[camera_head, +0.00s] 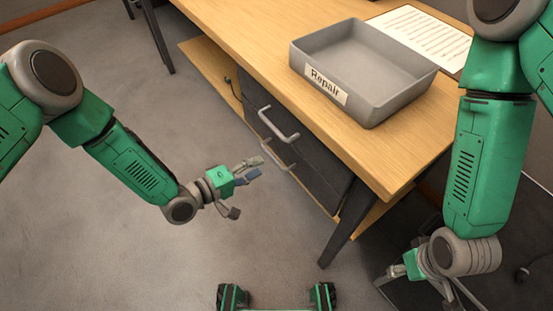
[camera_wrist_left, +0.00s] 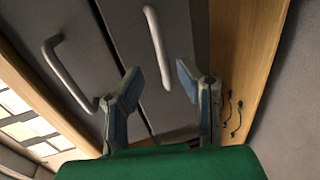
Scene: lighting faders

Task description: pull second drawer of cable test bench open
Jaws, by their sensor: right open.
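The cable test bench (camera_head: 240,55) has a wooden top and dark grey drawer fronts, with two pale bar handles. The upper drawer handle (camera_head: 279,125) is just under the top; it also shows at left in the left wrist view (camera_wrist_left: 68,75). The second drawer's handle (camera_head: 277,156) is below it and shows between my fingers in the left wrist view (camera_wrist_left: 157,45). Both drawers look shut. My left gripper (camera_head: 248,187) is open and empty, facing the second handle, apart from it. My right gripper (camera_head: 420,288) is open, low at right, partly hidden by its arm.
A grey tray labelled Repair (camera_head: 366,62) and a printed sheet (camera_head: 425,36) lie on the bench top. A dark bench leg (camera_head: 345,225) stands at the near corner. A low wooden board (camera_wrist_left: 240,60) with thin cables is beside the drawers. The floor at left is clear.

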